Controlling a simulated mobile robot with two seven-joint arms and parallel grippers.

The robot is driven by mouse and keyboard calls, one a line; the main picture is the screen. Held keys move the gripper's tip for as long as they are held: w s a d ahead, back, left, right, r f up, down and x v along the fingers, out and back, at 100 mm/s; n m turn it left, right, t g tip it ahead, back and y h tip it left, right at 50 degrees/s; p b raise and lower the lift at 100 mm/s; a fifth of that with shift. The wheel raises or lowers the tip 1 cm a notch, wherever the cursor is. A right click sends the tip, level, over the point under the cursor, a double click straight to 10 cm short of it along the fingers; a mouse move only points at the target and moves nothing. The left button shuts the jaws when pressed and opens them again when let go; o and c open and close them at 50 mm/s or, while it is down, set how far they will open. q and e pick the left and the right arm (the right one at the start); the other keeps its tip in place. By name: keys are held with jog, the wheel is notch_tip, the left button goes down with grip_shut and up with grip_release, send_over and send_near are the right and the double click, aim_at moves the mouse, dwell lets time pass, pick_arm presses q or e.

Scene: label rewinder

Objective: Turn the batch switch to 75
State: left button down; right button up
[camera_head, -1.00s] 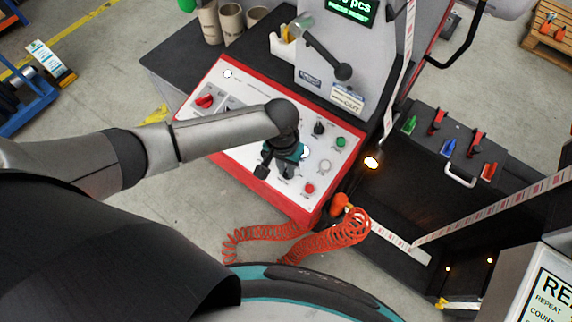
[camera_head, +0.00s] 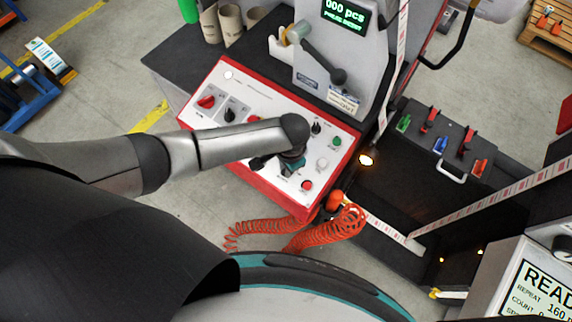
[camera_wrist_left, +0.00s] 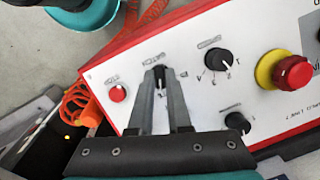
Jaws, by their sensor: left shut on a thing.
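The control panel (camera_head: 262,178) is white with a red rim and carries several knobs and buttons. My left gripper (camera_wrist_left: 160,76) is shut on a small black switch knob (camera_wrist_left: 160,72) on the panel, with a finger on each side of it. The label above this knob is too blurred to read, and its pointer is mostly hidden by the fingers. In the head view my left gripper (camera_head: 290,170) is over the lower right part of the panel, and the wrist hides the knob. My right gripper is in neither view.
Near the held knob are a red button (camera_wrist_left: 117,94), another black knob (camera_wrist_left: 218,60) and a red mushroom button (camera_wrist_left: 291,72) with a yellow ring. Orange coiled hose (camera_head: 325,228) hangs at the panel's front corner. A green-lettered display (camera_head: 345,14) stands behind.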

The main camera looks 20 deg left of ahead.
aim_at(289, 179)
pick_arm(q)
jog(key=shift+w, duration=0.1)
jog(key=c, duration=0.9)
grip_release()
jog(key=shift+o, duration=0.2)
notch_tip(289, 179, up, 15)
jog(key=s+d+p, duration=0.1)
jog(key=p, duration=0.1)
jog(key=shift+r+p, duration=0.15)
jog(key=shift+p, duration=0.15)
jog(key=shift+d, duration=0.1)
